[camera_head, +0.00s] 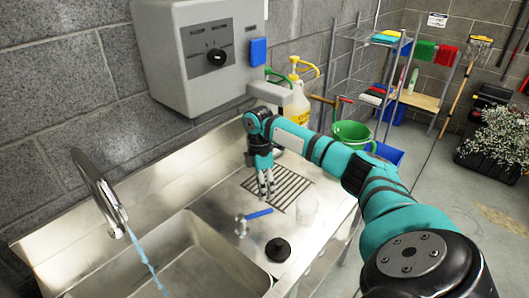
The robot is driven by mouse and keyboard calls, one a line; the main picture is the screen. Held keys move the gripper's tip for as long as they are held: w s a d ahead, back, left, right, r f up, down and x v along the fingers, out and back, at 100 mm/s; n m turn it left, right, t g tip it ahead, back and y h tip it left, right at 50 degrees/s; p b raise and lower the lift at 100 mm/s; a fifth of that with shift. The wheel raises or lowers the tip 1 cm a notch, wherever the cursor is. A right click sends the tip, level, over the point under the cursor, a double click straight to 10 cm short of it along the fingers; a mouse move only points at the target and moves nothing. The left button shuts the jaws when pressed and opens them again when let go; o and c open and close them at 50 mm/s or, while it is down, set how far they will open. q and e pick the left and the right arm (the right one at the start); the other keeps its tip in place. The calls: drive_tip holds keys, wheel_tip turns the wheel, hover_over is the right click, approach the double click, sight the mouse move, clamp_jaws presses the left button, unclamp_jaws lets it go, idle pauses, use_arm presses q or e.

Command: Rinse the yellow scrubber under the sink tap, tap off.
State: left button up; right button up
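The sink tap (100,192) is a curved metal spout at the left. A bluish stream of water (146,262) runs from it into the steel sink basin (190,262). A small valve with a blue lever (258,214) stands on the counter right of the basin. I cannot make out a yellow scrubber. My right gripper (266,194) points down over the slotted drain grate (290,190), behind the blue lever. Its fingers are small here, and I cannot tell whether they are open or shut. My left gripper is out of view.
A grey wall dispenser (178,62) with a dial hangs above the counter. A black round piece (278,249) and a clear cup (307,209) are on the steel counter. A yellow pump bottle (298,100) stands behind my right arm. A green bucket (352,136) is beyond.

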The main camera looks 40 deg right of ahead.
drive_tip(key=shift+w+d+r, duration=0.1)
drive_tip(key=shift+w+r, duration=0.15)
drive_tip(key=shift+r, duration=0.9)
drive_tip(key=shift+w+d+r, duration=0.1)
drive_tip(key=shift+w+r, duration=0.1)
drive_tip(key=shift+r, duration=0.95)
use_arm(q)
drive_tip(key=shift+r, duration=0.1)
